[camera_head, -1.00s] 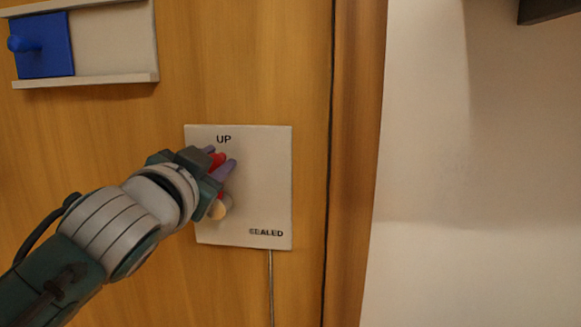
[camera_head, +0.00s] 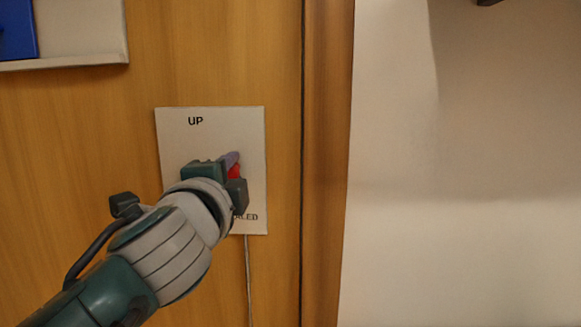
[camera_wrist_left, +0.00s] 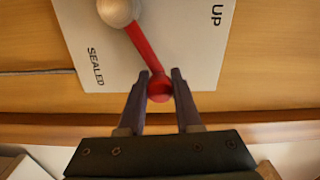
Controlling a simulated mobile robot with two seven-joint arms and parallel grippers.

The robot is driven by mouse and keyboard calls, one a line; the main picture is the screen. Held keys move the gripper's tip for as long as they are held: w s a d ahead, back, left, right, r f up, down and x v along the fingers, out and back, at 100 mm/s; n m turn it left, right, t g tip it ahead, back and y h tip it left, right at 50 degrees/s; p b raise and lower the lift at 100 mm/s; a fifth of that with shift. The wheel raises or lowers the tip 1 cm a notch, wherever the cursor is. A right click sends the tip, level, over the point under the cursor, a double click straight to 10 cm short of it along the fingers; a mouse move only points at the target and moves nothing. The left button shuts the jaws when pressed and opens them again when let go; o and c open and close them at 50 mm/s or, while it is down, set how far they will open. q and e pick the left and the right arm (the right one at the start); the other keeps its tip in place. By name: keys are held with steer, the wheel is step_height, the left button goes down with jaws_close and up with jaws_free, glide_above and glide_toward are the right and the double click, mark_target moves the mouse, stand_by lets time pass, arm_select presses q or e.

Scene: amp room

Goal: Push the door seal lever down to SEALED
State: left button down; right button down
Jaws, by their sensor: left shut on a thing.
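The door seal panel (camera_head: 256,130) is a pale plate on the wooden door, marked UP at top left and SEALED at bottom right. In the wrist view the red lever (camera_wrist_left: 146,48) runs from a cream round pivot (camera_wrist_left: 117,10) to a red knob (camera_wrist_left: 159,90). The knob sits between the two fingers of my left gripper (camera_wrist_left: 159,72), which is shut on it. The lever points between the two labels. In the head view my left gripper (camera_head: 235,170) covers the pivot and part of SEALED; a little red (camera_head: 235,173) shows between the fingers.
A blue block (camera_head: 17,28) in a pale rail (camera_head: 80,62) is at the upper left of the door. A thin cord (camera_head: 248,280) hangs below the panel. The door's edge and wooden frame (camera_head: 328,150) stand right of it, then a bare pale wall (camera_head: 400,150).

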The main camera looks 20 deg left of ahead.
steer(key=shift+f+b, duration=0.55)
steer(key=shift+f, duration=0.2)
arm_select(q)
steer(key=shift+w+d+f+m, duration=0.1)
steer(key=shift+d+f+m, duration=0.1)
steer(key=shift+f+m, duration=0.8)
steer(key=shift+d+f+m, duration=0.2)
steer(key=shift+f+m, duration=0.45)
steer(key=shift+m, duration=0.65)
arm_select(e)
steer(key=shift+f, duration=0.25)
steer(key=shift+a, duration=0.1)
arm_select(q)
steer(key=c, duration=0.6)
jaws_free()
arm_select(e)
steer(key=shift+r, duration=0.35)
arm_select(q)
steer(key=v, duration=1)
